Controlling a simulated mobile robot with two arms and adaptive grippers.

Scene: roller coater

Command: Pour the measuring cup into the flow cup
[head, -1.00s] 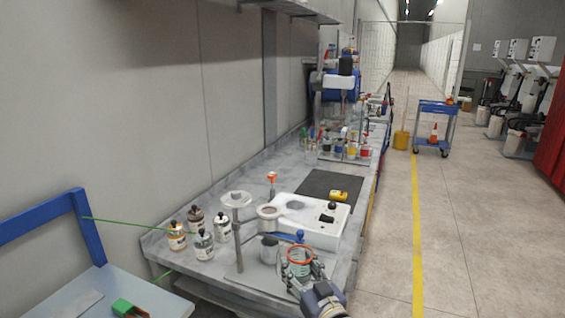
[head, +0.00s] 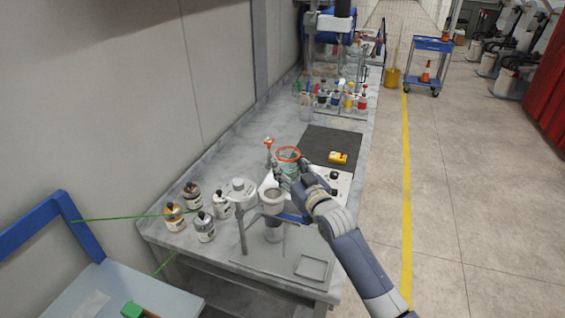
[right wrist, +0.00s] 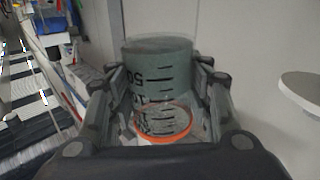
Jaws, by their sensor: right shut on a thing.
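The measuring cup (head: 287,167) is a clear, grey-green cup with an orange rim. My right gripper (head: 285,176) is shut on it and holds it, roughly upright, in front of the white instrument. In the right wrist view the cup (right wrist: 160,66) shows dark graduation marks between the fingers of the right gripper (right wrist: 165,105). The flow cup (head: 272,196) is a small grey cup held on a stand, nearer the camera and a little left of the measuring cup. A grey container (head: 273,232) is below it. My left gripper is not in view.
The stand's post (head: 243,236) with a pale disc (head: 238,188) is left of the flow cup. Several bottles (head: 204,228) stand further left. The white instrument (head: 341,186) and yellow object (head: 338,157) lie behind. A square tray (head: 313,268) is at front right.

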